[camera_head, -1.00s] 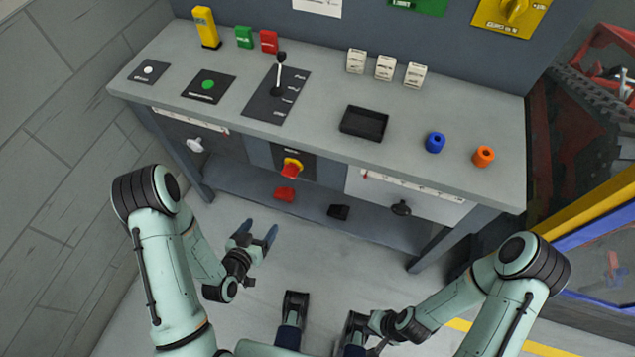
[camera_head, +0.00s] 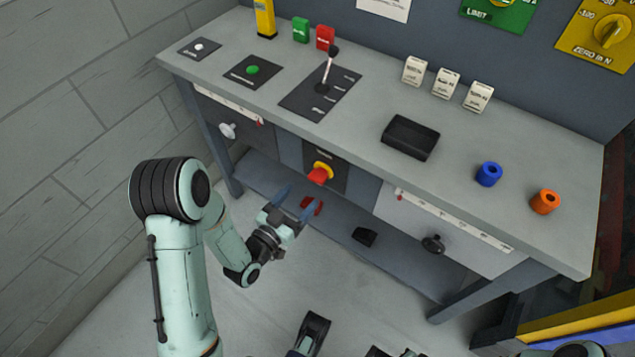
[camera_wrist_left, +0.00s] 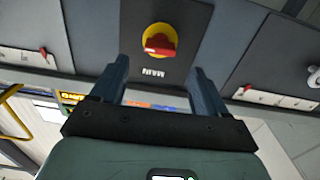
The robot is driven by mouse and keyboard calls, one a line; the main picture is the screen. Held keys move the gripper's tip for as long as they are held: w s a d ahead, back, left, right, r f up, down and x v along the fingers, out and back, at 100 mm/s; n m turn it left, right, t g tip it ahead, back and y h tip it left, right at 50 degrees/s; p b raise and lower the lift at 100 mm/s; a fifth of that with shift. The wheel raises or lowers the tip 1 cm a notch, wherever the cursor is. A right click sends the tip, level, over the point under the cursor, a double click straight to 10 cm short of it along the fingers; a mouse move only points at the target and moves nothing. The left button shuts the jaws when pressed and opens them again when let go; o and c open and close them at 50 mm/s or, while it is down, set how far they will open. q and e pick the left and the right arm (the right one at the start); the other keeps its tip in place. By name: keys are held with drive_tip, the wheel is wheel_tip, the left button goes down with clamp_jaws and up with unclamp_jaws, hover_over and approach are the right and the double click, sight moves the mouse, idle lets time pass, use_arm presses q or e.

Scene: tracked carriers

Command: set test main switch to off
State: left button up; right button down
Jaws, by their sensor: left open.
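The main switch (camera_head: 320,173) is a red handle on a yellow round plate, set in a dark panel on the bench front. It also shows in the left wrist view (camera_wrist_left: 158,42), above and between my fingertips, with its label upside down. There the red handle lies roughly crosswise in the picture. My left gripper (camera_head: 296,202) is open and empty, in front of and a little below the switch, apart from it. In the left wrist view both fingers (camera_wrist_left: 158,72) stand wide apart, pointing at the panel. My right gripper cannot be made out; only bits of the arm show.
The bench top (camera_head: 375,95) overhangs the panel. A white knob (camera_head: 228,131) is on the drawer front at left, a black knob (camera_head: 433,243) at right. A red block (camera_head: 312,205) and a black block (camera_head: 364,237) lie on the lower shelf. A lever (camera_head: 328,70) stands above.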

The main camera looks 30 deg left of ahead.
sight(314, 181)
use_arm(q)
drive_tip(key=w, duration=0.8)
drive_tip(key=shift+d, duration=0.35)
drive_tip(key=c, duration=1.1)
